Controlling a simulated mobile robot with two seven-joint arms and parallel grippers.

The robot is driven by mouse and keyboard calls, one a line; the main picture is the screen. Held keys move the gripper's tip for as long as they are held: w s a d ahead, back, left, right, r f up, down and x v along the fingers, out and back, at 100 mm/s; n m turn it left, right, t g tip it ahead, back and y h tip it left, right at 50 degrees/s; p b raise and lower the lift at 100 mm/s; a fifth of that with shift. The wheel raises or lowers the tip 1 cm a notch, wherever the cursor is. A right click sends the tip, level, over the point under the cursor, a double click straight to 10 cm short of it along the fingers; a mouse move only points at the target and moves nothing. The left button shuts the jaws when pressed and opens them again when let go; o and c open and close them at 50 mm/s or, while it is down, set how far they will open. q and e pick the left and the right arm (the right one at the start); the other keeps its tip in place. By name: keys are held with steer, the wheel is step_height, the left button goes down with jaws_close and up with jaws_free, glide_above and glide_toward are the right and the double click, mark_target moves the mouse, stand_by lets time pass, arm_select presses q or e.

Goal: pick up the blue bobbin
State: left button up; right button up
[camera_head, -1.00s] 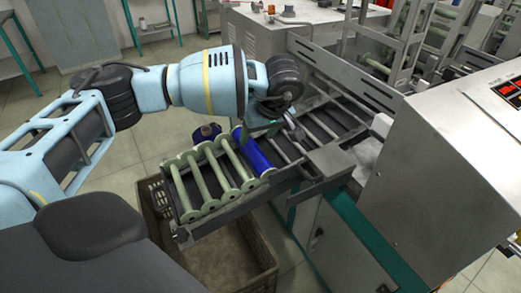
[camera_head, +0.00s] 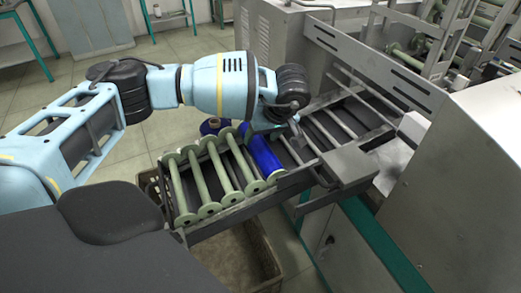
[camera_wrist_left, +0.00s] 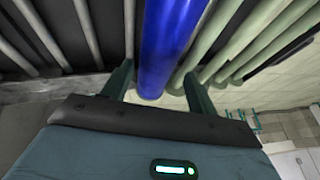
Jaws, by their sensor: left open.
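The blue bobbin (camera_head: 263,156) lies at the right end of a row of pale green bobbins (camera_head: 206,186) on the sloping rack (camera_head: 238,208). My left gripper (camera_head: 262,129) is over its far end, partly hidden by my own wrist in the head view. In the left wrist view, the open fingers (camera_wrist_left: 160,88) stand on either side of the blue bobbin (camera_wrist_left: 172,45). The right finger is close to a green bobbin (camera_wrist_left: 212,45). I cannot tell whether either finger touches the blue one. My right gripper is not in view.
A brown crate (camera_head: 262,262) stands on the floor below. Metal rails (camera_head: 345,115) run to the right of the bobbins, with the grey machine (camera_head: 465,190) beyond.

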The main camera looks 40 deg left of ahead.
mark_target(261, 141)
arm_select(q)
steer(key=shift+d+x, duration=0.2)
steer(key=shift+x, duration=2.4)
steer(key=shift+f, duration=0.1)
steer(key=c, duration=0.9)
step_height(261, 141, up, 10)
steer(key=shift+r, duration=0.1)
steer(key=s+d+m, duration=0.1)
steer(key=d+m, duration=0.1)
steer(key=s+d+m+t, duration=0.1)
steer(key=d, duration=0.2)
steer(key=s+d+m+t, duration=0.1)
steer(key=s+d+m, duration=0.1)
steer(key=shift+s+d+f+m+h, duration=0.1)
steer(key=shift+d+f+m+h, duration=0.2)
steer(key=shift+d+h, duration=0.1)
steer(key=s+d+m+t+h, duration=0.1)
steer(key=s+d+m+h, duration=0.1)
steer(key=s+d+m, duration=0.4)
steer(key=shift+s+d+t, duration=0.4)
steer(key=shift+s+d, duration=0.15)
steer(key=shift+s, duration=0.2)
